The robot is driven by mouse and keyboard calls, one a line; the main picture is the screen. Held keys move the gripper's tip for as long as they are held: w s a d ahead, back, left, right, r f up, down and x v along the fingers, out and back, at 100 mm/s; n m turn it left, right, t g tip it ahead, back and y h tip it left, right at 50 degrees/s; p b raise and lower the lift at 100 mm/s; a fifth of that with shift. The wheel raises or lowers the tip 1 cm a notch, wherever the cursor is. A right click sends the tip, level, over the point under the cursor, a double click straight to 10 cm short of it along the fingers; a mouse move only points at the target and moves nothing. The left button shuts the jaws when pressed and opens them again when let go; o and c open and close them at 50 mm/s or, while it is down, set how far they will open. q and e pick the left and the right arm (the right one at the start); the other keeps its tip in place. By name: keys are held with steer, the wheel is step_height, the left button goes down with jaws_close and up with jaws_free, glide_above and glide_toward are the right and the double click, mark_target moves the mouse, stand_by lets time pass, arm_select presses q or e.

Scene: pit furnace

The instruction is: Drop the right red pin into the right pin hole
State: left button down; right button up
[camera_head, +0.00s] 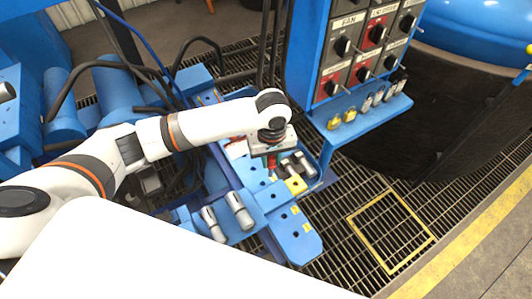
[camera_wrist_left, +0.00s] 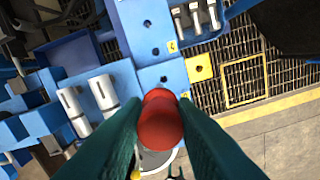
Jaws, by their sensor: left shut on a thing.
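A red pin (camera_head: 271,162) hangs below my left gripper (camera_head: 272,150) in the head view, above the blue fixture (camera_head: 303,240). In the left wrist view the red pin (camera_wrist_left: 160,120) is clasped between the two dark green fingers and seen nearly end-on. A row of dark pin holes (camera_wrist_left: 155,50) runs along the blue plate beyond the pin. One hole (camera_wrist_left: 163,78) shows just past its top. The pin's lower end and any hole under it are hidden. I cannot tell which hole is the right one. My right gripper is not in view.
A blue control panel (camera_head: 313,60) with switches and padlocks (camera_head: 348,114) stands behind. Grated floor lies around.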

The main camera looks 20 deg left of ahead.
arm_select(q)
steer(key=shift+d+f+n+b, duration=0.2)
steer(key=shift+f+n+b, duration=0.35)
steer(key=shift+f+b, duration=1.7)
steer(key=shift+d+f+n+b, duration=0.2)
steer(key=shift+f+n+b, duration=0.45)
steer(key=shift+f, duration=3.1)
steer(key=shift+d+f+n+b, duration=0.2)
steer(key=shift+f+n+b, duration=0.3)
steer(key=shift+f+b, duration=1.75)
steer(key=shift+f+p, duration=0.7)
steer(key=shift+f, duration=0.05)
steer(key=c, duration=1.1)
jaws_free()
